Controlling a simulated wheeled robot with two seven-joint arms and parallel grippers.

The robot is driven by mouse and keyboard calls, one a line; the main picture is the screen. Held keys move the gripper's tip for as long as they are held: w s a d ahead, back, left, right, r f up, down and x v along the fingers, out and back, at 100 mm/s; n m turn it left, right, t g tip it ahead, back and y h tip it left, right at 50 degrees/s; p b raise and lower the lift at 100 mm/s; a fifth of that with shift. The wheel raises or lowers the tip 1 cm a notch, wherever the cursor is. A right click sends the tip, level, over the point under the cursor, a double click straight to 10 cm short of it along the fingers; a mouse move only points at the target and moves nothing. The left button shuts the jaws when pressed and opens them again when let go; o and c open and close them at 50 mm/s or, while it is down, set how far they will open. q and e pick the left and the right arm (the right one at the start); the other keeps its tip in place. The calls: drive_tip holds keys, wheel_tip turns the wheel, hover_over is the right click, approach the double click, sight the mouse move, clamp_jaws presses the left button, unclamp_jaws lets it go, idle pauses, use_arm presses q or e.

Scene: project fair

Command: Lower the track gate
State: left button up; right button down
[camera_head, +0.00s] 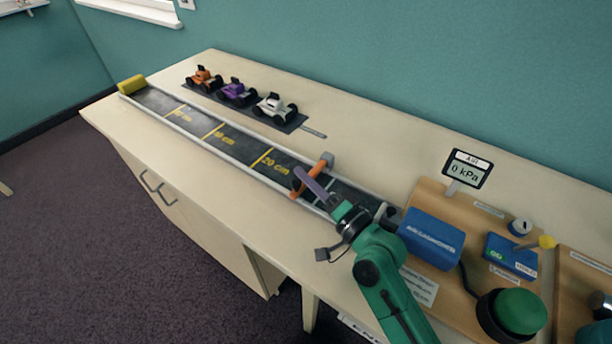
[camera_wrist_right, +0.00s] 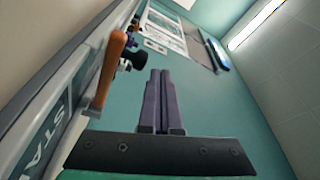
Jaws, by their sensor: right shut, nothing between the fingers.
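The track gate (camera_head: 312,177) is an orange bar with a grey block at its far end, and in the head view it crosses over the dark track (camera_head: 232,143). I cannot tell how high it sits above the track. In the right wrist view the orange bar (camera_wrist_right: 110,68) is left of the fingers, with a grey piece at its lower end. My right gripper (camera_head: 298,172) has purple fingers shut and empty. In the head view they overlap the bar's near part; in the wrist view the fingertips (camera_wrist_right: 160,73) are apart from it. My left gripper is not in view.
Three toy cars, orange (camera_head: 203,79), purple (camera_head: 237,93) and white (camera_head: 274,107), stand on a dark strip behind the track. A yellow block (camera_head: 131,85) is at the far end.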

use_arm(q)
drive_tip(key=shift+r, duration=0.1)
use_arm(e)
drive_tip(key=shift+r, duration=0.1)
use_arm(q)
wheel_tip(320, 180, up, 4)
drive_tip(key=p, duration=0.4)
use_arm(e)
drive_tip(key=s+d+b, duration=0.1)
drive_tip(key=d, duration=0.1)
drive_tip(key=s+d+b, duration=0.2)
drive_tip(key=d, duration=0.1)
drive_tip(key=s+d+b, duration=0.1)
drive_tip(key=d, duration=0.1)
drive_tip(key=shift+s+d+r, duration=0.15)
drive_tip(key=shift+s+r, duration=0.1)
drive_tip(key=shift+r, duration=0.15)
drive_tip(key=shift+s+d+b, duration=0.15)
drive_tip(key=shift+d+b, duration=0.05)
drive_tip(key=shift+b, duration=0.15)
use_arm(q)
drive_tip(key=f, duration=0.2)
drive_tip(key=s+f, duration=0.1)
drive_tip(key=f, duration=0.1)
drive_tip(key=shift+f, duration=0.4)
use_arm(e)
drive_tip(key=shift+s+d+r, duration=0.1)
drive_tip(key=shift+s+r, duration=0.05)
drive_tip(key=shift+r, duration=0.05)
